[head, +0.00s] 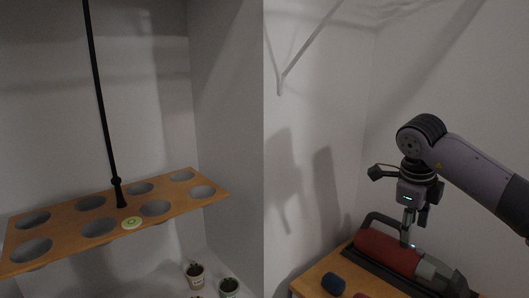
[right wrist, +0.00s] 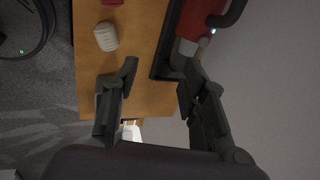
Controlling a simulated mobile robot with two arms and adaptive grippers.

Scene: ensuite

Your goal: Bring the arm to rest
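My right arm (head: 470,165) reaches in from the right in the head view, and its wrist hangs downward. My right gripper (head: 407,238) points down at the red and grey handheld vacuum (head: 385,252), overlapping it in the picture; I cannot tell if they touch. In the right wrist view the right gripper (right wrist: 160,75) has its two fingers well apart with nothing held between them. Part of the red vacuum (right wrist: 200,18) shows beyond the fingers. My left gripper is not in view.
The vacuum lies on a black tray (head: 372,277) on a wooden table (head: 314,272). A dark blue item (head: 333,284) is near its left. A wall (right wrist: 270,70) is close on the right.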

